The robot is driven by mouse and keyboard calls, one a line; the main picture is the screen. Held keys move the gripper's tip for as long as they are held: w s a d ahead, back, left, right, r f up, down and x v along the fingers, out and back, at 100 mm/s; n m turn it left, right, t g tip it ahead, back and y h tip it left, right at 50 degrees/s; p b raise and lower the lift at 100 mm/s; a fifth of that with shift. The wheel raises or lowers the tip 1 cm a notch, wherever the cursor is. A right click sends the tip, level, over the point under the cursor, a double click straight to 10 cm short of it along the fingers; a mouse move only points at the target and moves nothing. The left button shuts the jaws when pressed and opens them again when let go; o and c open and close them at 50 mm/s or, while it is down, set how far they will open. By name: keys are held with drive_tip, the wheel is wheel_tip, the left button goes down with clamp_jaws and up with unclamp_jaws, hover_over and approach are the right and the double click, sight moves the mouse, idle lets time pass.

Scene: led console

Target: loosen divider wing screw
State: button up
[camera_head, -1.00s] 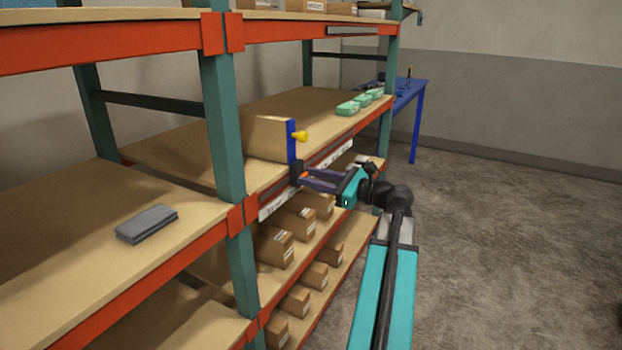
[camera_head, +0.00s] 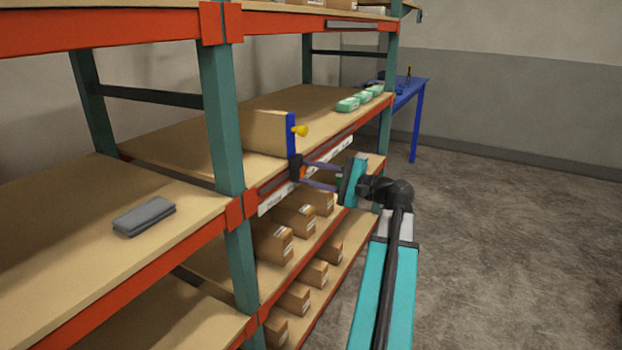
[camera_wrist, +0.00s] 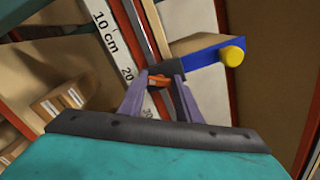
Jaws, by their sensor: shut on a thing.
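The divider (camera_head: 265,134) is a tan panel standing upright on the middle shelf, with a blue front edge (camera_head: 291,135) and a yellow knob (camera_head: 301,131). In the wrist view the blue edge (camera_wrist: 205,56) and the yellow knob (camera_wrist: 232,56) are at the upper right. A dark clamp (camera_head: 295,168) sits below the blue edge at the shelf's front rail. The orange wing screw (camera_wrist: 158,78) is on this clamp. My gripper (camera_head: 304,173) is shut on the wing screw, one purple finger on each side of it in the wrist view (camera_wrist: 159,83).
A white scale strip (camera_wrist: 112,40) marked in centimetres runs along the front rail (camera_head: 275,183). Cartons (camera_head: 273,244) fill the shelves below. A grey folded item (camera_head: 144,217) lies on the left shelf, and green boxes (camera_head: 348,104) stand farther back. Open floor (camera_head: 520,240) lies to the right.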

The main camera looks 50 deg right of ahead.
drive_tip(key=n+b, duration=0.1)
drive_tip(key=n, duration=0.1)
drive_tip(key=n+b, duration=0.1)
drive_tip(key=shift+f+n, duration=0.2)
drive_tip(key=shift+n, duration=0.2)
drive_tip(key=n+b, duration=0.2)
drive_tip(key=n, duration=0.1)
drive_tip(key=shift+n+b, duration=0.3)
drive_tip(key=shift+b, duration=0.05)
drive_tip(key=n+b, duration=0.5)
drive_tip(key=n, duration=0.1)
drive_tip(key=shift+f, duration=0.2)
drive_tip(key=n+b, duration=0.5)
drive_tip(key=shift+w+d+n, duration=0.1)
drive_tip(key=shift+n, duration=0.3)
drive_tip(key=shift+r+n+b, duration=0.1)
drive_tip(key=shift+n+b, duration=1.8)
drive_tip(key=shift+n, duration=0.4)
drive_tip(key=o, duration=1.1)
drive_tip(key=shift+w, duration=0.1)
